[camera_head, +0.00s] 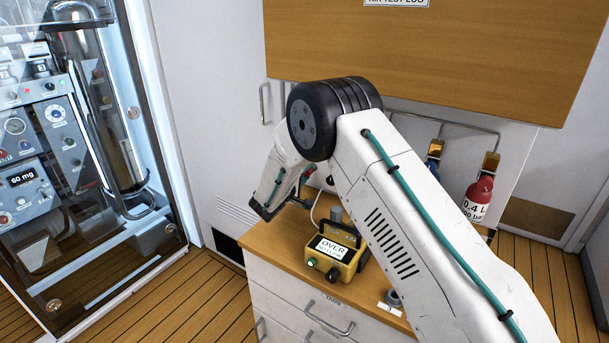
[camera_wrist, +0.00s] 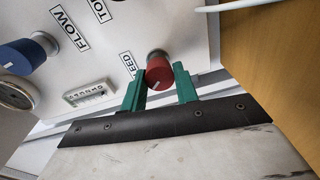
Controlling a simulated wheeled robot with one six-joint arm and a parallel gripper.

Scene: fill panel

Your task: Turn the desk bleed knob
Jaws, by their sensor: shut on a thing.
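The red bleed knob (camera_wrist: 160,77) sticks out of a pale panel (camera_wrist: 118,50) in the wrist view, with a partly covered label ending in "EED" beside it. The two green fingers of my gripper (camera_wrist: 159,74) stand on either side of the knob and are closed on it. A white pointer line shows on the knob's face.
A blue knob (camera_wrist: 25,55) and a FLOW label (camera_wrist: 69,30) are on the same panel. A red bottle (camera_head: 477,199) hangs at the right. A glass-fronted cabinet (camera_head: 100,150) stands at the left.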

